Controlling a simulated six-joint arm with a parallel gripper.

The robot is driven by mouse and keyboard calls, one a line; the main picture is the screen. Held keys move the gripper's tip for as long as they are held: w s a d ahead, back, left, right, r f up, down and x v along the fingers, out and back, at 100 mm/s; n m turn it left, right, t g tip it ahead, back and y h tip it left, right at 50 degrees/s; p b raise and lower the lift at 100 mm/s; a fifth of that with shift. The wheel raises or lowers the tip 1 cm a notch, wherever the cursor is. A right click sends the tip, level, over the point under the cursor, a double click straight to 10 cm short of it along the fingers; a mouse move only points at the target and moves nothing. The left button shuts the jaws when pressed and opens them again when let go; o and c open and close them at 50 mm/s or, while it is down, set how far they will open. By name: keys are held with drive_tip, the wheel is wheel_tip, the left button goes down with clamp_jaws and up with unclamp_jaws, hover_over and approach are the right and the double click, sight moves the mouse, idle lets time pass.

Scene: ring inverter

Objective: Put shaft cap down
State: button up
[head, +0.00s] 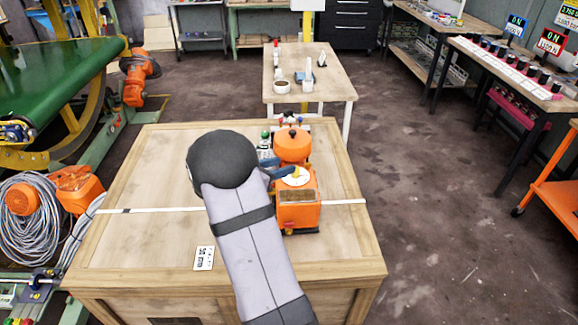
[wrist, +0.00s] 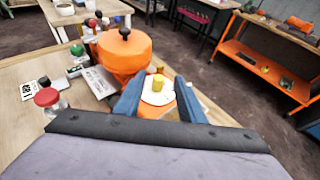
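My gripper (wrist: 160,82) has two blue fingers spread well apart. It is over the orange machine, which shows in the head view (head: 298,212). Between the fingers in the wrist view is a small yellow cylinder (wrist: 158,83) standing on a white round face (wrist: 156,97). I see a gap on both sides of the yellow cylinder, and nothing is clearly held. I cannot tell for sure which part is the shaft cap. An orange dome (wrist: 123,52) with a black knob stands just beyond the fingers, and also shows in the head view (head: 292,146).
The machine stands on a wooden crate-like table (head: 150,235). A red-capped jar (wrist: 48,101) and other small bottles stand left of the dome in the wrist view. A white card (head: 204,258) lies near the front. The table's left side is clear. A second table (head: 335,85) stands behind.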

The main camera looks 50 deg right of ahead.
drive_tip(key=v, duration=0.6)
drive_tip(key=shift+a+b, duration=0.15)
drive_tip(key=shift+b, duration=0.2)
drive_tip(key=shift+r, duration=0.1)
drive_tip(key=s+a+f+m+y, duration=0.3)
drive_tip(key=s+a+m+y, duration=0.1)
drive_tip(key=a, duration=0.6)
drive_tip(key=s+a+f+m+y, duration=0.3)
drive_tip(key=s+a+m+y, duration=0.2)
drive_tip(key=a, duration=0.6)
drive_tip(key=s+a+f+m+y, duration=0.4)
drive_tip(key=s+a+m, duration=0.3)
drive_tip(key=a+m, duration=0.2)
drive_tip(key=a, duration=0.2)
drive_tip(key=shift+s+a+y, duration=0.15)
drive_tip(key=shift+a+y, duration=0.1)
drive_tip(key=shift+y, duration=0.05)
drive_tip(key=shift+r, duration=0.15)
